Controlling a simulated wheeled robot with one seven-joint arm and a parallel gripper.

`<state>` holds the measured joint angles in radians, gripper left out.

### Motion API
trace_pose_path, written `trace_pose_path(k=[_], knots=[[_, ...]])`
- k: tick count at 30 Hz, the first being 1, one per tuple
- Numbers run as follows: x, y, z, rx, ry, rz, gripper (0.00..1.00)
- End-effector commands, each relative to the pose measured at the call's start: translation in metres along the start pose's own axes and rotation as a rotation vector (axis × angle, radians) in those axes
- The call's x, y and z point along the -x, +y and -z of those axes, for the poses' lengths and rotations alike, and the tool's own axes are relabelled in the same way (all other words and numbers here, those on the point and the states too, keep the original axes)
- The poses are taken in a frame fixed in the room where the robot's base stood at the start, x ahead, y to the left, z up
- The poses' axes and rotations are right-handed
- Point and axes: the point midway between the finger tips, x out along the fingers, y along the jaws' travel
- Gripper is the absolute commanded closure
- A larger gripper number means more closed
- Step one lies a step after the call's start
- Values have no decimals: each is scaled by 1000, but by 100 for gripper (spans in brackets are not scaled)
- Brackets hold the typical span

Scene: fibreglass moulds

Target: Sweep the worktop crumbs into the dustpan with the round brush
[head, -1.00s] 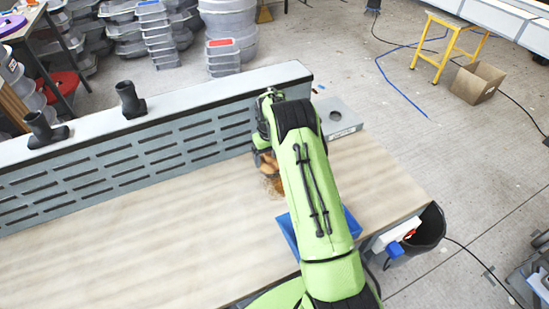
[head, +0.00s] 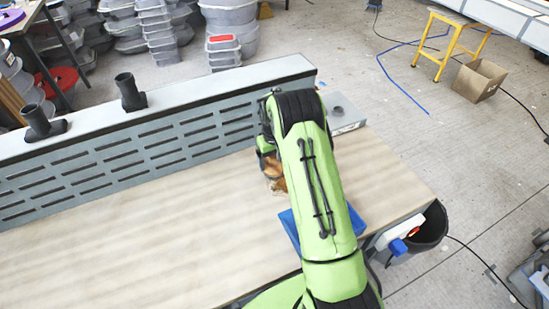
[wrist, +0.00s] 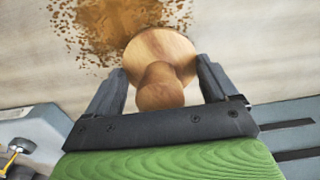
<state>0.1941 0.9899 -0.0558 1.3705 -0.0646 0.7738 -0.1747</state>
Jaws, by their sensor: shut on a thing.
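The round brush (wrist: 165,48) is a pale wooden disc with a knob handle. My gripper (wrist: 160,70) is shut on it, with one dark finger on each side of the knob. In the wrist view, brown crumbs (wrist: 108,22) lie scattered on the worktop beside and beyond the brush; its bristles are hidden there. In the head view, the brush is low over the worktop (head: 130,225), mostly hidden by my green arm. The blue dustpan (head: 290,228) lies nearer the worktop's right end, largely covered by my arm.
A slotted grey extraction panel (head: 130,160) runs along the worktop's back edge, with two black pipe stubs on top. A grey box (head: 343,115) stands at the back right corner. A black bin (head: 432,228) hangs off the right end. The left worktop is clear.

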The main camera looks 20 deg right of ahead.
Motion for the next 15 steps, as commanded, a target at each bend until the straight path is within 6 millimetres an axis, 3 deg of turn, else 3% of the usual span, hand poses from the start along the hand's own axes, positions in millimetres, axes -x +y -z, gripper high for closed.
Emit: trace_pose_path(k=[2,15], knots=[[-5,0,-6,-1,-16,3,43],[-5,0,-37,-1,-20,3,42]])
